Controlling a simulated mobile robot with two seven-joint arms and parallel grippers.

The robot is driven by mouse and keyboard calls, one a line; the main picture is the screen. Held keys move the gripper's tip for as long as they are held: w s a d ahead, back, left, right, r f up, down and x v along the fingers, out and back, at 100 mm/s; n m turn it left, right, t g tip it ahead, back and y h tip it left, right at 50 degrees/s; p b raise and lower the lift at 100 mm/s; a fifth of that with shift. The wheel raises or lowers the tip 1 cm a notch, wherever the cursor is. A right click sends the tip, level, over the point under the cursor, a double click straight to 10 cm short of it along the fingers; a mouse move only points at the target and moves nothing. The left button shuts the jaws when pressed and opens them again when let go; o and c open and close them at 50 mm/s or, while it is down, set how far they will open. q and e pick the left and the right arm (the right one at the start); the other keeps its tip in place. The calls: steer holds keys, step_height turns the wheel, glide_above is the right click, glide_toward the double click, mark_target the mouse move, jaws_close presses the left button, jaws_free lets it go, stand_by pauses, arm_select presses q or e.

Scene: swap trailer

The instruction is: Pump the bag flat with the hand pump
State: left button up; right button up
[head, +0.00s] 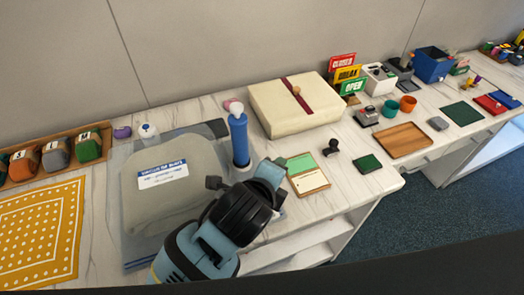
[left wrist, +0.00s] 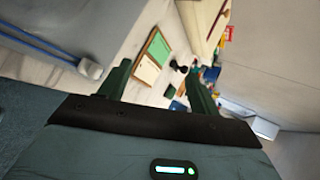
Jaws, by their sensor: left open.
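A grey, bulging bag (head: 150,203) with a white and blue label (head: 163,176) lies on clear plastic on the counter, left of centre in the head view. The blue hand pump (head: 239,142) stands upright at the bag's right side, with a white knob on top. My left gripper (head: 274,176) is in front of the pump and to its right, and my arm hides part of the area around the pump's foot. In the left wrist view its two dark fingers (left wrist: 160,72) are spread with nothing between them. My right gripper is not in view.
A clipboard with a green card (head: 308,175) lies right of my left gripper, with a black stamp (head: 331,147) beyond. A large cream box (head: 270,115) stands behind. A yellow patterned cloth (head: 40,235) lies at the left. The counter's front edge is close.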

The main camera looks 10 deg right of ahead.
mark_target(243, 138)
arm_select(q)
steer(key=w+a+r+m+t+y, duration=0.25)
steer(key=w+r+m+y, duration=0.2)
steer(key=y, duration=0.55)
steer(key=shift+m+t, duration=0.35)
steer(key=x, duration=1.1)
steer(key=shift+w+d+f, duration=0.15)
steer(key=shift+w+f, duration=0.1)
steer(key=shift+f, duration=0.1)
steer(key=shift+c, duration=0.4)
